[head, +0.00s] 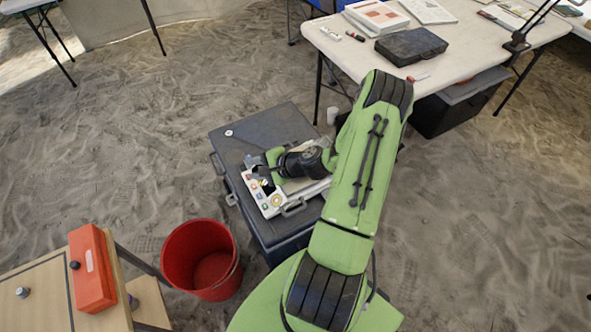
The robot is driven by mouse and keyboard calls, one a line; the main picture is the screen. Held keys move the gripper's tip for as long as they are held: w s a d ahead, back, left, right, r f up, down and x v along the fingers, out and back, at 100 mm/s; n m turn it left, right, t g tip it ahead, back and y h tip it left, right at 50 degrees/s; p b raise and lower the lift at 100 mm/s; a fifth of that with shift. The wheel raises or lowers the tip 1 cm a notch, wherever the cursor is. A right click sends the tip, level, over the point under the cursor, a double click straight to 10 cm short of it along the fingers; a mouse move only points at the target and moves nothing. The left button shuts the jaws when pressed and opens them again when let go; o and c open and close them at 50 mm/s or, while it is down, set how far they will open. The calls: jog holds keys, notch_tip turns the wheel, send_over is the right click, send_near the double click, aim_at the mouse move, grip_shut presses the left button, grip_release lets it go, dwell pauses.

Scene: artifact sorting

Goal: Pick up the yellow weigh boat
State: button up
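My gripper (262,178) is low over a light tray (290,206) on top of a dark case, near the tray's left end. The gripper is small and dark here, and I cannot tell whether its fingers are open or shut. A small yellow patch (264,184) shows right at the fingertips; it may be the yellow weigh boat, but it is too small to be sure. Several small pale pieces with coloured centres lie on the tray beside the gripper. My arm and wrist hide much of the tray's right part.
The dark case (240,143) stands on sandy ground. A red bucket (185,247) stands at its lower left. A wooden table with a red box (92,268) is at bottom left. A white table (455,50) with papers and a black case (411,46) is at upper right.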

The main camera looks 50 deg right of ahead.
jog(key=s+d+f+m+t+h+b, duration=0.1)
jog(key=s+d+f+m+h+b, duration=0.1)
jog(key=s+d+f+m+h, duration=0.5)
jog(key=d+f+m+t+h+b, duration=0.1)
jog(key=d+f+m+h, duration=0.25)
jog(key=f+m, duration=0.65)
jog(key=shift+m+y, duration=0.25)
jog(key=shift+m, duration=0.25)
jog(key=b+x, duration=0.2)
jog(key=x, duration=0.3)
jog(key=b+x, duration=0.1)
jog(key=x, duration=0.4)
jog(key=b+x, duration=0.2)
jog(key=x, duration=0.2)
jog(key=shift+w+d+b, duration=0.3)
jog(key=shift+d+b, duration=0.05)
jog(key=shift+d, duration=0.15)
jog(key=shift+r, duration=0.15)
grip_shut()
